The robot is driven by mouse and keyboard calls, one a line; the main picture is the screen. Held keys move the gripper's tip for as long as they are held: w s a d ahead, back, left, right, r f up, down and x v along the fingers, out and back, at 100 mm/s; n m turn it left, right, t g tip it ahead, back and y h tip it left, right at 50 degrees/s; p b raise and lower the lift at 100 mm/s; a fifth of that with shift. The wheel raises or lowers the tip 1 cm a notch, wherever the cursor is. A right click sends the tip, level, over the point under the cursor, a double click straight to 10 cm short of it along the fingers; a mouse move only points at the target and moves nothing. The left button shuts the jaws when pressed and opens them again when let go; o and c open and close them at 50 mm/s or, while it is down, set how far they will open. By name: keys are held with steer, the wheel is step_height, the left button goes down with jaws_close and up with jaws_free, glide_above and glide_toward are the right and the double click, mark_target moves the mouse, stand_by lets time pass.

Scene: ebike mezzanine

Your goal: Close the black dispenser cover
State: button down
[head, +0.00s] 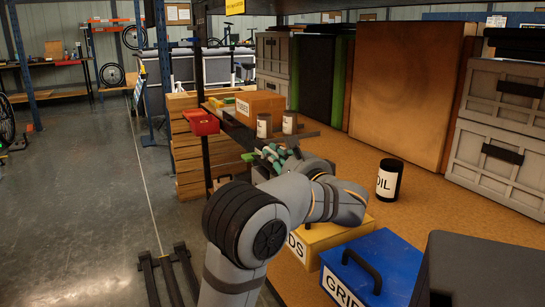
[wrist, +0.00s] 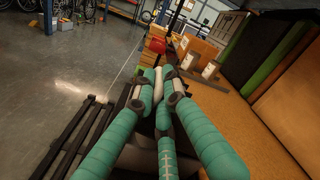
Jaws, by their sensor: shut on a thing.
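My gripper (head: 277,157) is out over the left edge of the brown worktop in the head view, partly behind my own arm. In the wrist view its green, ribbed fingers (wrist: 159,82) are drawn together at their pale tips. A dark thing (wrist: 122,112) shows beside and under the fingers and appears to be the black dispenser cover, held by them. The fingers hide most of it, so I cannot tell its angle or how far it stands open. In the head view my arm covers this spot.
A black oil can (head: 389,181), a blue box (head: 372,262) and a yellow box (head: 325,236) stand on the worktop. Two small labelled cans (head: 264,126), a tubes box (head: 259,103) and a red bin (head: 202,122) are beyond my gripper. Open floor (head: 95,200) is left.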

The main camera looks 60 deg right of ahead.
steer(key=shift+w+a+r, duration=0.1)
steer(key=shift+w, duration=0.05)
steer(key=c, duration=1.8)
jaws_free()
steer(key=shift+c, duration=0.2)
steer(key=shift+s+a, duration=0.2)
steer(key=shift+s, duration=0.2)
steer(key=v, duration=1.1)
steer(key=shift+a, duration=0.2)
